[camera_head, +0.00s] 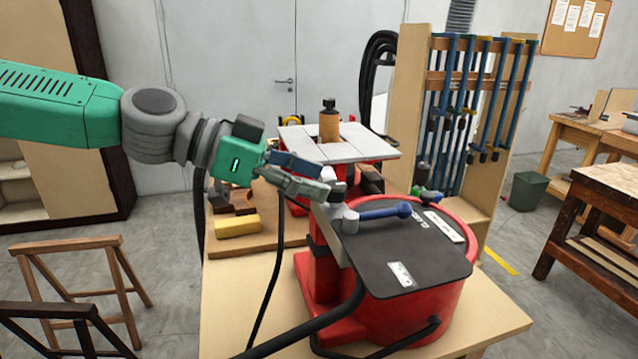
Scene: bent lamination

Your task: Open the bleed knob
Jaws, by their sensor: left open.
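A red round pot (465,205) with a black lid (420,262) stands on the wooden bench. On its left side is a grey metal fitting (327,221) topped by a small dark ribbed knob (337,188), which looks like the bleed knob. A blue-handled lever (385,212) sits just right of it over the lid. My left gripper (325,180) comes in from the left, open, its fingertips beside the dark knob at about its height. I cannot tell whether they touch it. My right gripper is not in view.
Black hoses (305,325) run across the bench front (235,320). Behind stand a table machine with a pale top (365,143) and a rack of blue clamps (465,100). A yellow block (237,225) lies left. The bench's front right corner is clear.

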